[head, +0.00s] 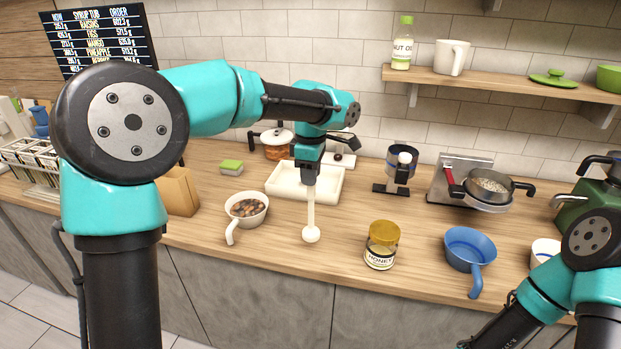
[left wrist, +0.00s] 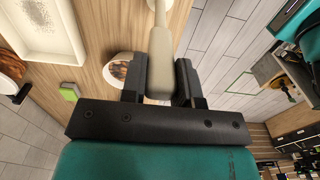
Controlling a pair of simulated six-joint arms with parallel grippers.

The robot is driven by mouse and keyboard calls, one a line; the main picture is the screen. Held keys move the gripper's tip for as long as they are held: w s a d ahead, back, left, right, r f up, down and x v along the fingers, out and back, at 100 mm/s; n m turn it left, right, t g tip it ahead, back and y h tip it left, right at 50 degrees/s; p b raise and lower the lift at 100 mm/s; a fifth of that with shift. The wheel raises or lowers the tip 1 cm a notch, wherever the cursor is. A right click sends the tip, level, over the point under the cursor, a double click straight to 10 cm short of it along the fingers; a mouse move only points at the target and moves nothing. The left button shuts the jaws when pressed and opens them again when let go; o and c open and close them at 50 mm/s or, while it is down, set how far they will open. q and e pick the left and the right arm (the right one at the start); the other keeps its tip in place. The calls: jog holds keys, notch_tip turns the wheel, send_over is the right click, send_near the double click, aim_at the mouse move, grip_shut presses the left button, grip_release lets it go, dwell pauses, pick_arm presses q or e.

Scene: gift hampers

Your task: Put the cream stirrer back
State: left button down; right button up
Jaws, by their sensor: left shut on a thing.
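The cream stirrer (head: 311,212) hangs roughly upright, its round head low at the front of the wooden counter. I cannot tell whether the head touches the counter. My left gripper (head: 307,176) is shut on the top of its handle. In the left wrist view the stirrer's handle (left wrist: 161,45) sits between the two dark fingers of the left gripper (left wrist: 160,85). A cream rectangular tray (head: 327,197) lies just behind the stirrer. It also shows in the left wrist view (left wrist: 78,52), holding fine specks. My right arm shows at the lower right, but its gripper is out of view.
A white handled cup (head: 238,222) of dark pieces stands left of the stirrer. A honey jar (head: 382,252) and a blue pan (head: 466,262) stand to the right. A green sponge (head: 231,167) lies back left.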

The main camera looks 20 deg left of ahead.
pick_arm(q)
jog(key=w, duration=0.2)
jog(key=w+a, duration=0.1)
jog(key=w, duration=0.1)
jog(key=shift+a+f, duration=0.1)
jog(key=shift+f, duration=0.1)
jog(key=shift+f, duration=1.85)
jog(key=c, duration=0.9)
grip_release()
jog(key=shift+o, duration=0.2)
notch_tip(320, 180, up, 12)
